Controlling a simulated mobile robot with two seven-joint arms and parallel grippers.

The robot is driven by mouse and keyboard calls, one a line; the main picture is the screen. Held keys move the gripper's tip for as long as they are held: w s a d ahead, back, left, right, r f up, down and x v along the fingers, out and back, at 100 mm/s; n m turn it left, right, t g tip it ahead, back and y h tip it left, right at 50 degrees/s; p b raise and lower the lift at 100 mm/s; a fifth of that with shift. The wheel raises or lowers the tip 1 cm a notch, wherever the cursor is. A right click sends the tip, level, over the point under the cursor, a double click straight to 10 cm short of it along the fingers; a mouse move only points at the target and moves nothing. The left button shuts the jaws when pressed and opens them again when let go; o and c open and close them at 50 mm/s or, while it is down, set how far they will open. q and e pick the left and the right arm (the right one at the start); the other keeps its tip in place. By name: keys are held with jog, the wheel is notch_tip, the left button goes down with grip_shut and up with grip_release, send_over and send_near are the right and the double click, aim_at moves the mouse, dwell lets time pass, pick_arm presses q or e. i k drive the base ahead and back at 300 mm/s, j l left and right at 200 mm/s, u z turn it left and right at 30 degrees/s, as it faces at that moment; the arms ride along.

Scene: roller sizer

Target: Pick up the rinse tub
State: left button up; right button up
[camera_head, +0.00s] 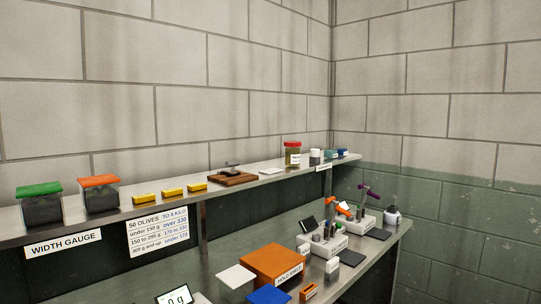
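I cannot pick out a rinse tub by its label in the head view. Tubs in view are a clear one with a green lid (40,204) and a clear one with an orange lid (100,194), both dark inside, on the upper shelf at left. Small teal (331,154) and blue (342,153) items sit at the shelf's far right end, too small to tell what they are. Neither of my grippers is in view.
The upper shelf (225,201) also holds yellow blocks (172,192), a wooden board (232,179) and a red-lidded jar (293,154). The lower bench (222,262) holds an orange box (272,265), a blue item (268,295) and two white-based devices (322,242). Block walls stand behind.

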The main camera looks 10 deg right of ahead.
aim_at(329, 153)
jog(key=l+u, duration=0.25)
jog(key=u, duration=0.15)
jog(key=l+u, duration=0.6)
jog(key=u, duration=0.15)
jog(key=k+l+u, duration=0.2)
jog(key=l, duration=0.15)
jog(key=l+u, duration=0.2)
jog(key=k+l+u, duration=0.25)
jog(key=l, duration=0.15)
jog(key=k+l+u, duration=0.15)
jog(key=l, duration=0.3)
jog(key=k+l+u, duration=0.15)
jog(key=k+l, duration=0.95)
jog(key=l, duration=0.2)
jog(key=l+u, duration=0.05)
